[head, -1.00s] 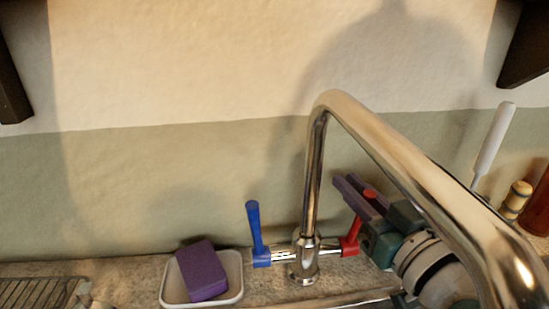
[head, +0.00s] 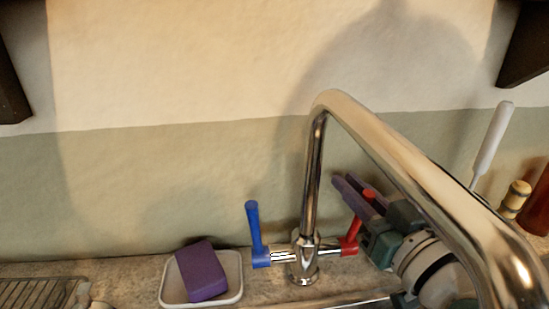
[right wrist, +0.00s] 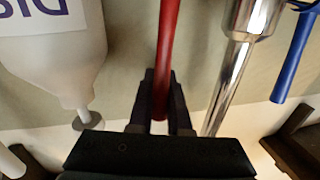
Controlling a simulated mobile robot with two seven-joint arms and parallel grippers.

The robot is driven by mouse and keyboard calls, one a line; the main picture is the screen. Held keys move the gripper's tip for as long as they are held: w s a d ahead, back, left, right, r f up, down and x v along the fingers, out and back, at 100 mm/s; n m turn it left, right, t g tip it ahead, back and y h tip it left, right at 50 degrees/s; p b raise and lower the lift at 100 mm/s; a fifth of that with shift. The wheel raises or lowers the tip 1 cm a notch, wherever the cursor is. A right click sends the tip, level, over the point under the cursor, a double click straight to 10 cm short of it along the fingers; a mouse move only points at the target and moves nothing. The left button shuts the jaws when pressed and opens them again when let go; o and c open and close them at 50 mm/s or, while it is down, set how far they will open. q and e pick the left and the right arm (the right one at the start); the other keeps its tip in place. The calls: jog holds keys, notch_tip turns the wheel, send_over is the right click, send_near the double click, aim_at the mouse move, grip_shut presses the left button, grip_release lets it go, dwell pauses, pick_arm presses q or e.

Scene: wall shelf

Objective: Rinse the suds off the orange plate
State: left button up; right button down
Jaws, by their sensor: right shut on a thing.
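The chrome faucet (head: 312,190) stands at the back of the sink, its spout arching toward the lower right. It has a blue handle (head: 254,228) on the left and a red handle (head: 352,238) on the right. My right gripper (head: 358,190) is beside the faucet, shut on the red handle. In the right wrist view the red handle (right wrist: 168,50) runs between the two dark fingers (right wrist: 160,98). The orange plate is not in view, nor are suds. My left gripper is not in view.
A purple sponge (head: 201,271) lies in a white dish (head: 172,297) left of the faucet. A drying rack (head: 35,292) is at the far left. A white-handled brush (head: 492,140) stands at the right. A white bottle (right wrist: 55,60) is close beside my right gripper.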

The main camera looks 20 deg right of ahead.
pick_arm(q)
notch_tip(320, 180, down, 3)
jog(key=b, duration=0.3)
pick_arm(e)
jog(key=shift+s+a+f+t, duration=0.15)
jog(key=shift+s+f+t, duration=0.2)
jog(key=shift+s+t, duration=0.3)
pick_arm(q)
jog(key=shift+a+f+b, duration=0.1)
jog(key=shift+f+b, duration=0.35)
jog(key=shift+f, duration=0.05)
pick_arm(e)
jog(key=shift+s+a+r+t, duration=0.1)
jog(key=shift+s+r+t, duration=0.2)
jog(key=shift+t, duration=0.15)
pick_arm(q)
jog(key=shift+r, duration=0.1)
pick_arm(e)
jog(key=shift+r, duration=0.15)
jog(key=c, duration=0.9)
grip_release()
jog(key=shift+o, duration=0.2)
jog(key=shift+s, duration=0.1)
